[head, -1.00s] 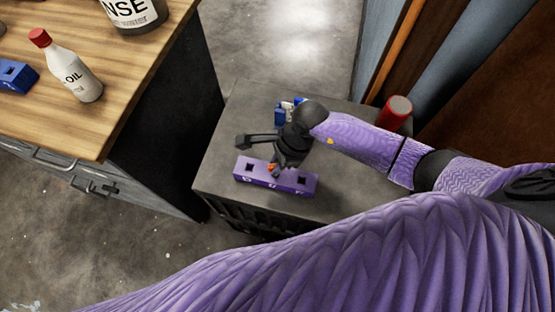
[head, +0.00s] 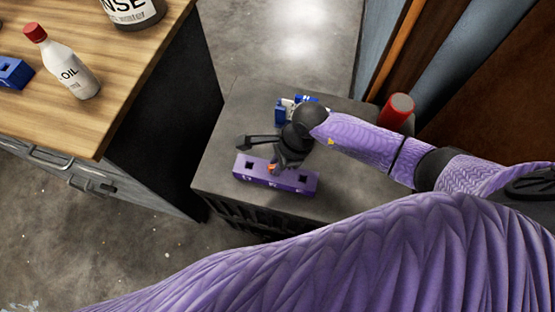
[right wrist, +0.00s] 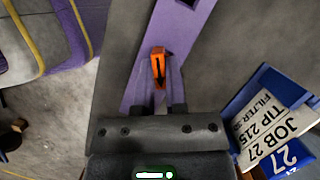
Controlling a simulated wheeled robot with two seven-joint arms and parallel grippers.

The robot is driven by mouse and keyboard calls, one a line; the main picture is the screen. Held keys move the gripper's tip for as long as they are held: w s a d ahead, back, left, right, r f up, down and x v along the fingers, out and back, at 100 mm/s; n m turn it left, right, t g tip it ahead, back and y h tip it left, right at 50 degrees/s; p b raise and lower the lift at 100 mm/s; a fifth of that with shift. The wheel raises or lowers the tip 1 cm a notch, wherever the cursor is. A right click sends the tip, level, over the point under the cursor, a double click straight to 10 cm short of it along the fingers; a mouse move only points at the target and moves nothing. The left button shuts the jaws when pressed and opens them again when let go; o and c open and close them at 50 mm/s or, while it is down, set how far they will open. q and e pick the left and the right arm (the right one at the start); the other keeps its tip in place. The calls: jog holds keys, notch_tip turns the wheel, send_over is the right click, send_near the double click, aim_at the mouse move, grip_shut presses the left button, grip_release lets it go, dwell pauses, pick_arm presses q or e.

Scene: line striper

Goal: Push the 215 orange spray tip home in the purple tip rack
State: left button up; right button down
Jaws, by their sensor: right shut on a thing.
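The purple tip rack (head: 302,183) lies on a dark grey cabinet top, with square holes near its two ends. It also shows in the wrist view (right wrist: 178,32). The orange spray tip (right wrist: 158,66) is at the rack's middle, between the holes; how deep it sits cannot be told. In the head view only a small piece of the orange tip (head: 272,168) shows. My right gripper (head: 275,166) is over the rack's middle, shut on the tip. Its fingers (right wrist: 160,101) show at the tip's near end. My left gripper is not in view.
A blue holder (right wrist: 240,100) with a job card reading TIP 215 is behind the rack. A red can (head: 397,110) stands at the cabinet's back right. A wooden bench (head: 95,125) at left holds an oil bottle (head: 65,65) and a blue block (head: 12,73).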

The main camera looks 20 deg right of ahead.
jog(key=shift+f+b, duration=0.35)
jog(key=shift+f, duration=0.1)
jog(key=c, duration=0.6)
grip_release()
jog(key=shift+c, duration=0.2)
jog(key=shift+o, duration=0.2)
jog(key=o, duration=0.3)
